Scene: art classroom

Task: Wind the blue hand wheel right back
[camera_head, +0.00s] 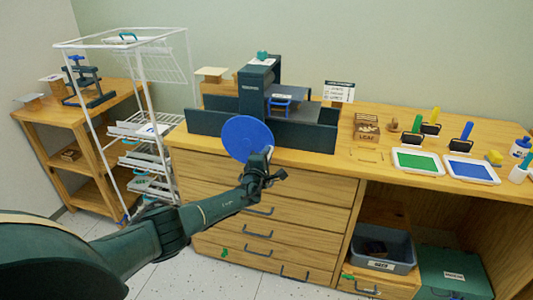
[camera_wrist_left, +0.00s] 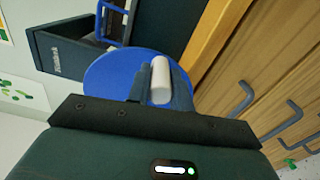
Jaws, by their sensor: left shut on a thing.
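The blue hand wheel (camera_head: 243,137) is a round disc at the front of the dark green press (camera_head: 258,88) on the wooden counter. My left gripper (camera_head: 262,160) is at the wheel's lower right edge in the head view. In the left wrist view the wheel (camera_wrist_left: 112,78) fills the middle, and a pale cylindrical handle (camera_wrist_left: 160,80) stands out from it. My right gripper is in neither view.
A white wire drying rack (camera_head: 150,130) stands left of the counter. Green (camera_head: 416,162) and blue (camera_head: 470,170) ink trays lie at the right with rollers behind. Drawers (camera_head: 270,210) with handles are below the wheel. A grey bin (camera_head: 384,252) sits under the counter.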

